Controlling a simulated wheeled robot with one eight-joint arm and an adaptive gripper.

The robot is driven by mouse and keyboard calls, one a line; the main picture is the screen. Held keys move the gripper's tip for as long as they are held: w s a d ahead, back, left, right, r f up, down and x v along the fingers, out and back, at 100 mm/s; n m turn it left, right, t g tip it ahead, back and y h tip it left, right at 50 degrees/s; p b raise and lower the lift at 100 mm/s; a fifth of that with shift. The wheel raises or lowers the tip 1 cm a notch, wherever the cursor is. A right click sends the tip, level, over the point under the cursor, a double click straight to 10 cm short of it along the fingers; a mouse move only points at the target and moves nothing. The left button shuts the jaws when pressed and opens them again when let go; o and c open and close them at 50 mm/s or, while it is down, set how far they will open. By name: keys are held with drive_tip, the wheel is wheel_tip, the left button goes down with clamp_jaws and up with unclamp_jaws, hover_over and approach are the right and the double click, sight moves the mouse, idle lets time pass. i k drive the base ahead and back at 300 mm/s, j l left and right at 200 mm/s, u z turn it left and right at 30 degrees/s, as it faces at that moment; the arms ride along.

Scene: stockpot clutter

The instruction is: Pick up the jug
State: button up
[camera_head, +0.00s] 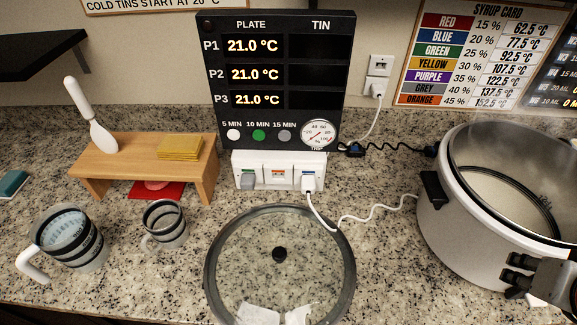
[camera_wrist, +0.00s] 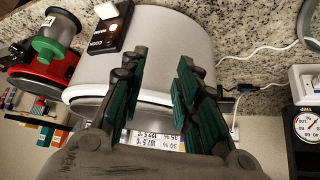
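A larger clear jug (camera_head: 72,241) with a white handle and dark markings stands at the left of the counter, its handle toward the lower left. A smaller clear jug or cup (camera_head: 165,224) with dark bands stands to its right. Which one the task means I cannot tell. My gripper (camera_head: 522,277) is at the far right, in front of the big pot and far from both jugs. In the wrist view my gripper (camera_wrist: 160,68) has its green-padded fingers apart with nothing held between them. Neither jug shows in the wrist view.
A white pot (camera_head: 470,235) stands at the right; it also fills the upper wrist view (camera_wrist: 175,45). A glass lid (camera_head: 280,225) lies front centre. A wooden stand (camera_head: 125,160) is behind the jugs. A white cable (camera_head: 375,212) crosses the counter near a socket block (camera_head: 278,172).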

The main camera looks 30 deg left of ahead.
sight(64, 232)
drive_tip(key=u, duration=2.95)
drive_tip(key=i+j+u, duration=0.1)
drive_tip(key=j, duration=0.3)
drive_tip(key=i+j, duration=0.2)
drive_tip(key=j, duration=0.25)
drive_tip(key=i+j+u, duration=0.15)
drive_tip(key=j, duration=0.25)
drive_tip(key=i+j, duration=0.2)
drive_tip(key=j, duration=0.2)
drive_tip(key=l+u, duration=0.2)
drive_tip(key=l, duration=0.15)
drive_tip(key=j+z, duration=0.15)
drive_tip(key=j, duration=0.3)
